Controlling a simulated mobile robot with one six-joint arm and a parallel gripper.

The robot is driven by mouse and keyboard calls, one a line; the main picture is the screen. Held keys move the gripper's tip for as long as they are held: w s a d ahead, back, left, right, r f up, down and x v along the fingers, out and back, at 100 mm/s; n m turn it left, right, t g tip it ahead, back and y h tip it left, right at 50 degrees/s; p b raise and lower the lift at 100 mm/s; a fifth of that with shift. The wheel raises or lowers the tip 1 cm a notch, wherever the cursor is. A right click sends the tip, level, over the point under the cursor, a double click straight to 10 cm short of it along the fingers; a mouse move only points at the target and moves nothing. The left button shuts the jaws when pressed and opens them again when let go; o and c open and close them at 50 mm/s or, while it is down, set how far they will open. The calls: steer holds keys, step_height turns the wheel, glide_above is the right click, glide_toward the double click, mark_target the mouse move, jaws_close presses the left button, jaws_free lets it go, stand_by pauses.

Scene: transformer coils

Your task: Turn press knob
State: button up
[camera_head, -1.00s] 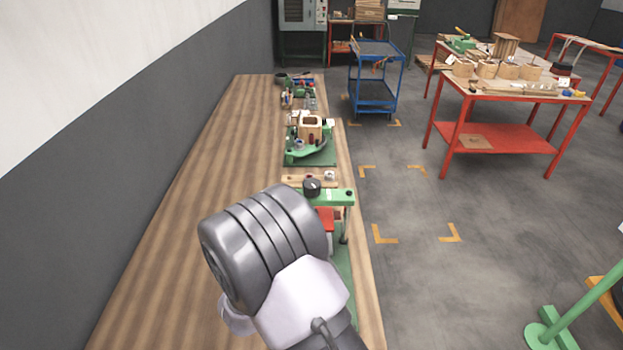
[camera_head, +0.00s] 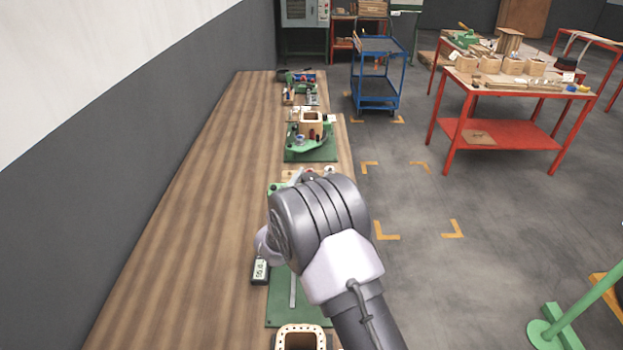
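A small part of the green press (camera_head: 274,188) shows at the left of my arm, on the wooden workbench (camera_head: 190,200). My arm's grey and white links cover most of the press, and its black knob is hidden behind them. A green base plate (camera_head: 300,318) lies below the arm with a thin metal strip (camera_head: 293,290) on it. My gripper does not show clearly; the arm's own links hide that area, so its contact with the knob cannot be seen.
A black device with a small display (camera_head: 260,270) lies left of the plate. A wooden coil frame (camera_head: 300,335) stands at the near edge. Another green fixture (camera_head: 310,150) stands farther along. A blue cart (camera_head: 377,75) and red table (camera_head: 500,140) stand right, across open floor.

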steer(key=c, duration=1)
steer(key=shift+o, duration=0.2)
steer(key=shift+f+y+b, duration=0.1)
steer(key=shift+y+b, duration=0.2)
steer(key=shift+b, duration=0.1)
